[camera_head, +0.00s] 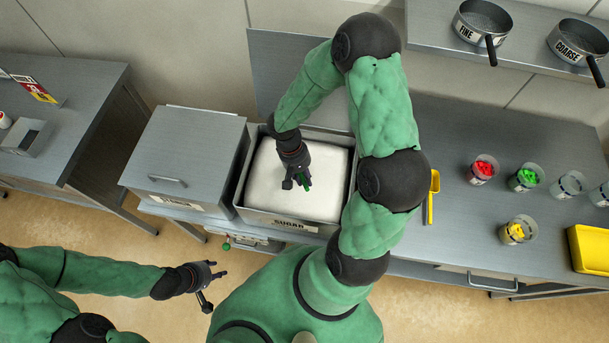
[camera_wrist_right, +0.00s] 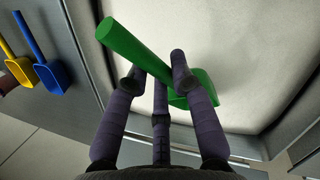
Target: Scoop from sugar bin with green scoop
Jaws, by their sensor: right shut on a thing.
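The sugar bin (camera_head: 250,214) is an open grey box labelled SUGAR, filled with white sugar (camera_head: 326,185). My right gripper (camera_head: 297,183) is over the sugar, pointing down, and shut on the green scoop (camera_head: 306,184). In the right wrist view, my fingers (camera_wrist_right: 157,70) grip the green scoop (camera_wrist_right: 135,48), whose handle points to the upper left. Its bowl is at the lower right, partly hidden behind a finger. I cannot tell whether the bowl touches the sugar. My left gripper (camera_head: 212,285) is open and empty, left of and below the bin.
A closed lidded bin (camera_head: 185,150) stands left of the sugar bin. Yellow (camera_wrist_right: 20,68) and blue (camera_wrist_right: 52,76) scoops show in the right wrist view. A yellow scoop (camera_head: 434,182), small cups of coloured pieces (camera_head: 482,170) and a yellow tray (camera_head: 590,250) are on the right counter.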

